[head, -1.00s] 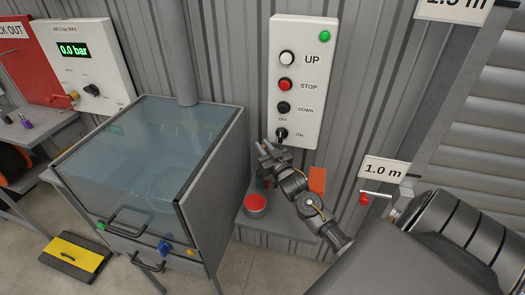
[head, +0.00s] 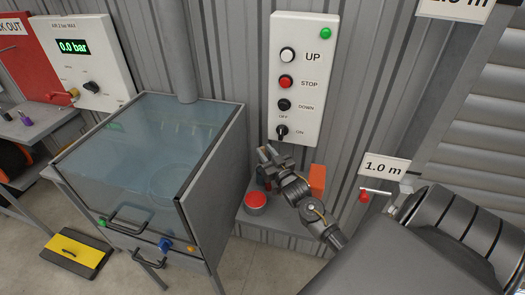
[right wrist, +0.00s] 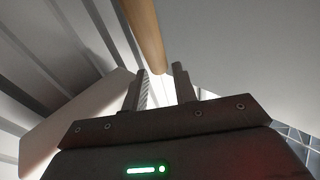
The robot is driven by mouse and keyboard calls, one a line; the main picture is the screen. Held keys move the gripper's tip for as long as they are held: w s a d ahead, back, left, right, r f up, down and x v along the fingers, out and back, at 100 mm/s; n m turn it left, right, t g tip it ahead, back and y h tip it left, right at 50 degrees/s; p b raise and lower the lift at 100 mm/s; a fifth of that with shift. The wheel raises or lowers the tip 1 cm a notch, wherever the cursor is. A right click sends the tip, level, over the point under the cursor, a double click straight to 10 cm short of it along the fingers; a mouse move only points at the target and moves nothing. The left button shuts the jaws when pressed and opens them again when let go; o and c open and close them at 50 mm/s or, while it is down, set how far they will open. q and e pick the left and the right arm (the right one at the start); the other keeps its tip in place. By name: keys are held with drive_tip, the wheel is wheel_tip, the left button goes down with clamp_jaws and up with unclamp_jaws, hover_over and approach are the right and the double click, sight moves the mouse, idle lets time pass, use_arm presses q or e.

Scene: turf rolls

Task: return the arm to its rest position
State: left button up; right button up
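My right gripper (head: 267,154) is in the head view just below the white control panel (head: 303,70). Its two fingers stand apart with nothing between them; the right wrist view also shows the gripper (right wrist: 160,82) open and empty. A visible gap separates the gripper from the panel's black OFF/ON knob (head: 282,131). The panel also carries UP, STOP and DOWN buttons and a lit green lamp (head: 326,33). My right arm reaches in from the lower right. My left gripper is not in view.
A glass-topped cabinet (head: 150,135) stands left of the gripper. A red round button (head: 255,201) and an orange block (head: 317,179) are close below and beside the arm. A red-handled valve (head: 364,196) is to the right. The ribbed wall is behind.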

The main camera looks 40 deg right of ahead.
drive_tip(key=b+v, duration=0.1)
drive_tip(key=v, duration=0.4)
drive_tip(key=shift+s, duration=0.1)
